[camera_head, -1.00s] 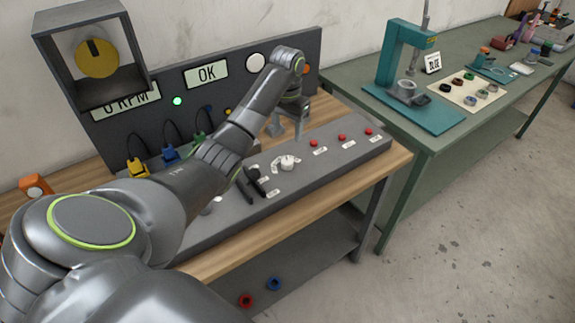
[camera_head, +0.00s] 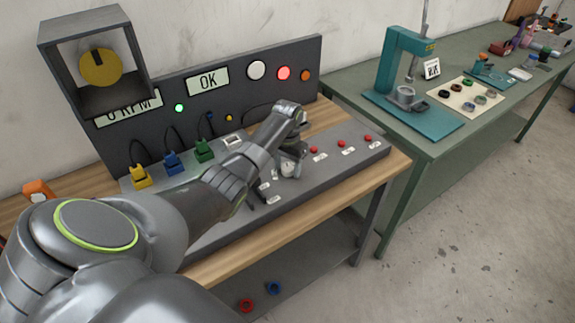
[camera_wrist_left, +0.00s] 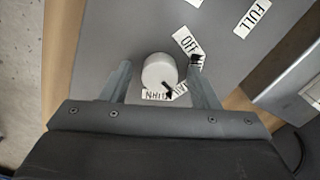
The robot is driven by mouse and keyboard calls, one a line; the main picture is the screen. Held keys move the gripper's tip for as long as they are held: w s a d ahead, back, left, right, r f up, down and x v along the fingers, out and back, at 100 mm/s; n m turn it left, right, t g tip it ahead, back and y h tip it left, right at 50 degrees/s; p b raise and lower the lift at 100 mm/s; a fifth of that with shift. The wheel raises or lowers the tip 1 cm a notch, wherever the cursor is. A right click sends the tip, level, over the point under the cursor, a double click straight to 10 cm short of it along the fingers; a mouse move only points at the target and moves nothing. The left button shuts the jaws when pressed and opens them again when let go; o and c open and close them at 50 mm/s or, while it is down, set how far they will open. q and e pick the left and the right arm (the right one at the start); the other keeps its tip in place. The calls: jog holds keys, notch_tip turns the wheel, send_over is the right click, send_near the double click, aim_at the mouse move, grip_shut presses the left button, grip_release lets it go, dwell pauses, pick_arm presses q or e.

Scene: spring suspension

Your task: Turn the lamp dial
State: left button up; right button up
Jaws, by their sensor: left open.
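The lamp dial (camera_wrist_left: 159,71) is a round white knob with a dark pointer mark at its lower right in the left wrist view. It stands on the grey sloped panel (camera_wrist_left: 115,25), beside labels such as OFF (camera_wrist_left: 187,43) and a partly hidden one below. My left gripper (camera_wrist_left: 160,64) is open, with one finger on each side of the dial and gaps visible between fingers and knob. In the head view the dial (camera_head: 287,170) shows partly under my left gripper (camera_head: 291,165). My right gripper is not in view.
Black levers (camera_head: 254,194) sit left of the dial and red buttons (camera_head: 342,143) to its right. The back panel carries an OK display (camera_head: 208,80) and white, lit red and orange lamps (camera_head: 283,73). A green bench (camera_head: 440,140) with a teal press (camera_head: 405,75) stands right.

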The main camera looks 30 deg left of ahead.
pick_arm(q)
jog(key=c, duration=1)
jog(key=shift+o, duration=0.2)
jog(key=m+p, duration=0.2)
jog(key=m, duration=0.1)
jog(key=shift+r+m, duration=0.1)
jog(key=shift+m, duration=0.3)
jog(key=m+p, duration=0.1)
jog(key=m, duration=0.4)
jog(key=shift+w, duration=0.1)
jog(key=o, duration=1)
jog(key=shift+c, duration=0.2)
